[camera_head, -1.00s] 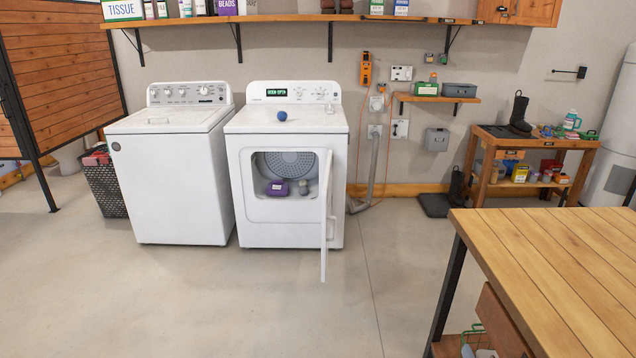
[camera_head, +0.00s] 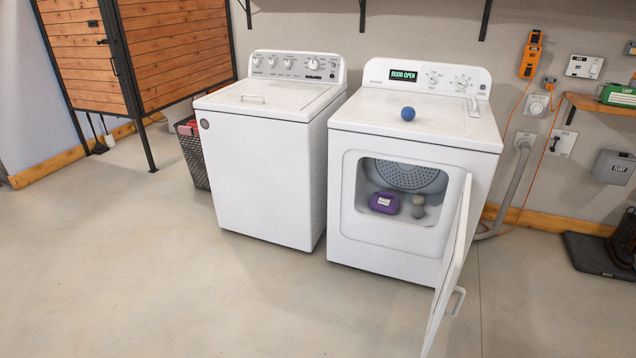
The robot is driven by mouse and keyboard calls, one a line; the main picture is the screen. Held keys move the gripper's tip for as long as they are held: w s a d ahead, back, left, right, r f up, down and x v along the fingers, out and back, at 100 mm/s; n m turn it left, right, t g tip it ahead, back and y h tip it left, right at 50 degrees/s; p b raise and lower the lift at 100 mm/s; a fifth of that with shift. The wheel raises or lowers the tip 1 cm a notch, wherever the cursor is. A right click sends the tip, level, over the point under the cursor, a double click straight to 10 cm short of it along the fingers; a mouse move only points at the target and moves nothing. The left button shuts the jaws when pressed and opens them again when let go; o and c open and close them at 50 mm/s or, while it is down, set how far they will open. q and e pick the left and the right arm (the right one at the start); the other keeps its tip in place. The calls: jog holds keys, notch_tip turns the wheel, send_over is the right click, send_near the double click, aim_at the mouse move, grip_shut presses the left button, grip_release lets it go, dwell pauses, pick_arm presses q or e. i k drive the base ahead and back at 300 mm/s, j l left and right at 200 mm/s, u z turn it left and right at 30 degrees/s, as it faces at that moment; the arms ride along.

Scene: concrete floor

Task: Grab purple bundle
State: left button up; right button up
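The purple bundle (camera_head: 384,203) lies inside the drum opening of the white dryer (camera_head: 385,258), at the left of the opening. It has a pale label on its front. A small grey, roundish item (camera_head: 418,206) sits just to its right in the drum. The dryer door (camera_head: 450,265) stands open, swung out toward me on the right side of the opening. The dryer's display reads as door open. Neither of my grippers is in view.
A blue ball (camera_head: 408,114) rests on top of the dryer. A white washer (camera_head: 262,180) stands to the left, with a dark laundry basket (camera_head: 192,155) beside it. A black mat (camera_head: 598,256) lies at the right. The concrete floor (camera_head: 200,300) in front is clear.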

aim_at(384, 201)
jog(key=i+j, duration=0.15)
jog(key=i, duration=0.8)
jog(key=i+j+u, duration=0.1)
jog(key=i, duration=0.85)
jog(key=j, duration=0.1)
